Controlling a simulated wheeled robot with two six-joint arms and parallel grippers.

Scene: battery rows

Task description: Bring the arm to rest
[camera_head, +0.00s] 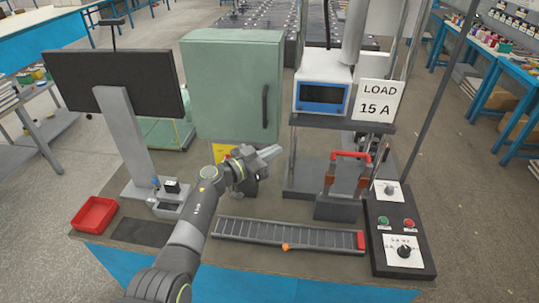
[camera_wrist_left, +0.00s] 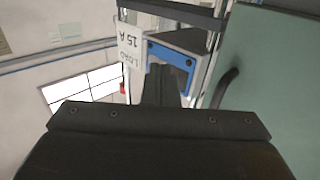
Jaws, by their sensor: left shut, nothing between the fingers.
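My left arm reaches up from the bottom of the head view, over the front of the workbench (camera_head: 262,262). My left gripper (camera_head: 268,153) is shut and empty. It is raised in front of the green cabinet (camera_head: 232,90) and points to the right, toward the test stand. In the left wrist view the dark gripper body fills the bottom, and the green cabinet (camera_wrist_left: 275,70) is at the right. My right gripper is in neither view.
To the right stands a test stand with a blue-framed screen (camera_head: 322,95), a "LOAD 15 A" sign (camera_head: 378,101) and a red-handled clamp (camera_head: 351,156). A slotted rail (camera_head: 285,235), control box (camera_head: 402,252), red tray (camera_head: 94,215) and monitor (camera_head: 115,80) are also on the bench.

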